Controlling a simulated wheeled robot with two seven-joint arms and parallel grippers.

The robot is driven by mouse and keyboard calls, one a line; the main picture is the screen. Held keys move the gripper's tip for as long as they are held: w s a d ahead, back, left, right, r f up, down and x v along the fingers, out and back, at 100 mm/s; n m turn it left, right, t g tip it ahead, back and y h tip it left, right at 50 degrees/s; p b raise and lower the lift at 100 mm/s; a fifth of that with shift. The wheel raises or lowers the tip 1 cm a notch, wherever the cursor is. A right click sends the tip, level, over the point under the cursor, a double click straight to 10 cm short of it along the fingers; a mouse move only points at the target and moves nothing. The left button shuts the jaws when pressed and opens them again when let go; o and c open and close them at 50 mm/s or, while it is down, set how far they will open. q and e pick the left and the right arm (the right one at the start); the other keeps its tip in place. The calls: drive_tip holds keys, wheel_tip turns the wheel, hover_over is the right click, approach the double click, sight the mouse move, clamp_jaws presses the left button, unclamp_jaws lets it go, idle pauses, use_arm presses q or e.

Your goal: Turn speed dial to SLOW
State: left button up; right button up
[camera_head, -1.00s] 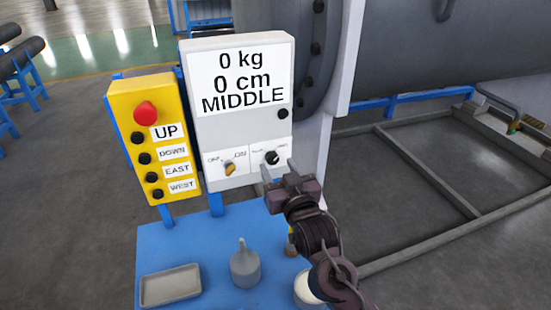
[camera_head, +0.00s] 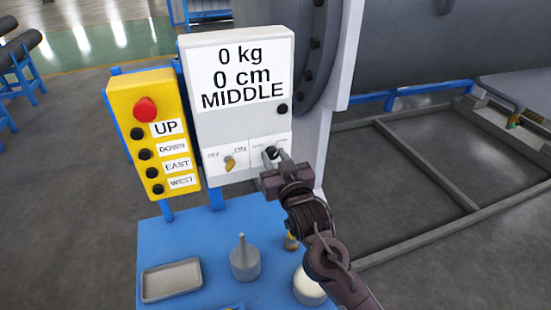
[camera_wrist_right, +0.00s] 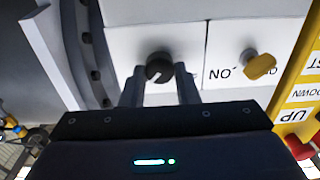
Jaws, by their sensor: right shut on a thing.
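The black speed dial (camera_head: 270,153) sits on a white label at the lower right of the white control box (camera_head: 201,110). The box's display reads 0 kg, 0 cm, MIDDLE. My right gripper (camera_head: 277,160) is at the dial, with one finger on each side of it. In the right wrist view the dial (camera_wrist_right: 158,68) lies between the fingertips of the gripper (camera_wrist_right: 160,88); its slow and fast lettering cannot be read there. My left gripper is not in view.
A yellow ON/OFF knob (camera_head: 229,163) is just left of the dial. A yellow pendant (camera_head: 152,85) with a red button (camera_head: 145,108) stands farther left. The blue table (camera_head: 215,216) below holds a grey tray (camera_head: 171,280), a grey funnel-like piece (camera_head: 244,262) and a white round container (camera_head: 308,288).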

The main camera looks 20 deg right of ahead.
drive_tip(key=n+p, duration=0.2)
drive_tip(key=n, duration=0.1)
drive_tip(key=shift+r, duration=0.1)
drive_tip(key=n+p, duration=0.3)
drive_tip(key=n, duration=0.2)
drive_tip(key=shift+n, duration=0.3)
drive_tip(key=n+p, duration=0.2)
drive_tip(key=n, duration=0.2)
drive_tip(key=shift+a, duration=0.15)
drive_tip(key=n+p, duration=0.2)
drive_tip(key=n, duration=0.2)
drive_tip(key=shift+f, duration=0.2)
drive_tip(key=shift+f+n, duration=0.1)
drive_tip(key=shift+n, duration=0.4)
